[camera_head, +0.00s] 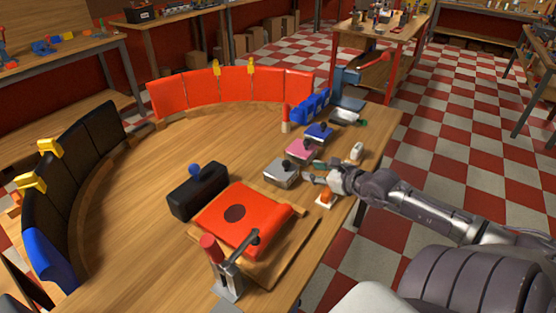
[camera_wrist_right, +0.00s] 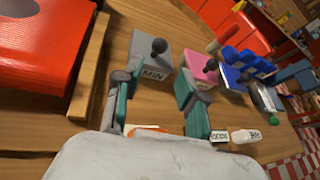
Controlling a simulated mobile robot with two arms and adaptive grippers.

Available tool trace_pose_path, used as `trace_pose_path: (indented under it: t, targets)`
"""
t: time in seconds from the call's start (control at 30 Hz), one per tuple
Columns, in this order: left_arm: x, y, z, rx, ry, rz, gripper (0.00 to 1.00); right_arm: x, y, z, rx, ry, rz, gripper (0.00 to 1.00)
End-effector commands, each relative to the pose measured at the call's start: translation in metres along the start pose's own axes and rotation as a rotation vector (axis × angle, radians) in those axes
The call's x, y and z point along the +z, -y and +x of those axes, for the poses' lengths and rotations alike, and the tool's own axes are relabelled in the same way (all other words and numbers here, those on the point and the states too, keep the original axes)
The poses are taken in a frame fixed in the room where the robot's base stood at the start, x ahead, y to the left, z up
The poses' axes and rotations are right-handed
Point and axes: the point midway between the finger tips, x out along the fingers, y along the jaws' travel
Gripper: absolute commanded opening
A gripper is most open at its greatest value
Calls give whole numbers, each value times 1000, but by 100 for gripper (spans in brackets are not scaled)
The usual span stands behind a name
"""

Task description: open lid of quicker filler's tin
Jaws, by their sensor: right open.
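A grey tin (camera_head: 281,174) with a dark ball knob on its lid stands on the wooden table. In the right wrist view the grey tin (camera_wrist_right: 139,51) shows a label that seems to read "MIN". Its lid looks closed. A pink tin (camera_head: 298,151) and a blue tin (camera_head: 317,133), also knobbed, stand behind it. Which tin is the quicker filler's, I cannot tell. My right gripper (camera_head: 315,172) is open and empty, just right of the grey tin. In the right wrist view its fingers (camera_wrist_right: 153,82) point toward that tin, apparently apart from its knob. My left gripper is not in view.
A white bottle (camera_head: 356,151) and an orange-and-white item (camera_head: 325,198) stand near the table's right edge. A red cushion-like block (camera_head: 260,205), a black box (camera_head: 185,199) and a red-topped lever stand (camera_head: 228,281) are nearer. Red curved panels (camera_head: 200,88) stand at the back.

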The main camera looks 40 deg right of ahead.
Motion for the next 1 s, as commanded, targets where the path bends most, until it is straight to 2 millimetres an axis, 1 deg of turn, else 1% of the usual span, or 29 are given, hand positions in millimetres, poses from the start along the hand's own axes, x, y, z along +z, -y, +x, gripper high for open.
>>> trace_pose_path:
  t: [0.17,0.3,0.4,0.53,0.8,1.0]
  targets:
    - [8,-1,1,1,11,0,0,2,1,19,-1,4,-1,40]
    - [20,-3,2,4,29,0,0,1,1,41,-1,4,1,40]
    - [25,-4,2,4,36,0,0,2,2,57,-3,5,0,40]
    - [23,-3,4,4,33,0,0,2,1,77,-2,4,1,40]
    - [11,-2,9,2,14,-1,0,0,1,115,-2,3,3,40]
    - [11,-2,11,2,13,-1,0,0,1,131,-1,1,3,40]
